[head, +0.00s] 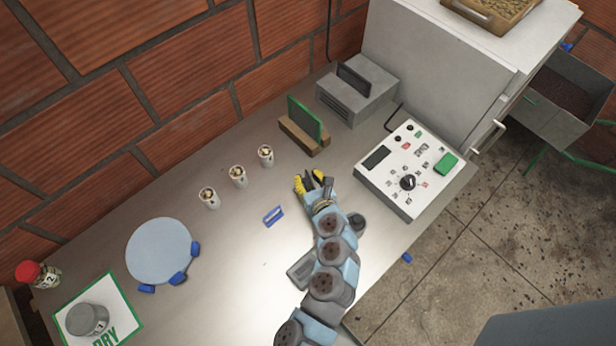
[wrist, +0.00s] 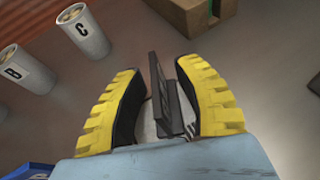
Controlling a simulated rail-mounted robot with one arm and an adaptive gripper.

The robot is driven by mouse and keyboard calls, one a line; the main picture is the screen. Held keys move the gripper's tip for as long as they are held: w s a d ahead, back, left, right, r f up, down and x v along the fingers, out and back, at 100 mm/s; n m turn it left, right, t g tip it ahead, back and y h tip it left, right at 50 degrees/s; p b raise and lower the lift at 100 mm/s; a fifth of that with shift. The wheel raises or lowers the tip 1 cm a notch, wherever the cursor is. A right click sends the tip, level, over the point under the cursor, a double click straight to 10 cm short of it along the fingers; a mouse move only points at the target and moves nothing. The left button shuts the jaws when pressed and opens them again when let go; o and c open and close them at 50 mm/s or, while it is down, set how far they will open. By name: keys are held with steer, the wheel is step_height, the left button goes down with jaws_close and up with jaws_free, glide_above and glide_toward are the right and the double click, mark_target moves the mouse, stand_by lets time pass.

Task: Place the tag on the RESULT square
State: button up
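My gripper (head: 312,180) has yellow ribbed fingers and is over the middle of the table, left of the control box. No square marked RESULT can be read. A green-bordered mat (head: 133,316) at the lower left reads DRY.
Several white cups with letters (head: 238,176) stand left of my gripper. A wooden block with a green panel (head: 305,138) is behind it. A control box (head: 410,170) is to the right. A pale blue disc (head: 160,250) lies at the left. A grey lidded jar (head: 88,319) stands on the mat.

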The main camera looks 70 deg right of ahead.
steer(key=shift+s+a+r, duration=0.1)
steer(key=shift+a+r, duration=0.05)
steer(key=shift+r, duration=0.1)
steer(key=p+v, duration=0.1)
steer(key=v, duration=1)
steer(key=shift+s+a+r, duration=0.1)
steer(key=shift+s+a, duration=0.1)
steer(key=shift+a, duration=0.05)
stand_by(0.3)
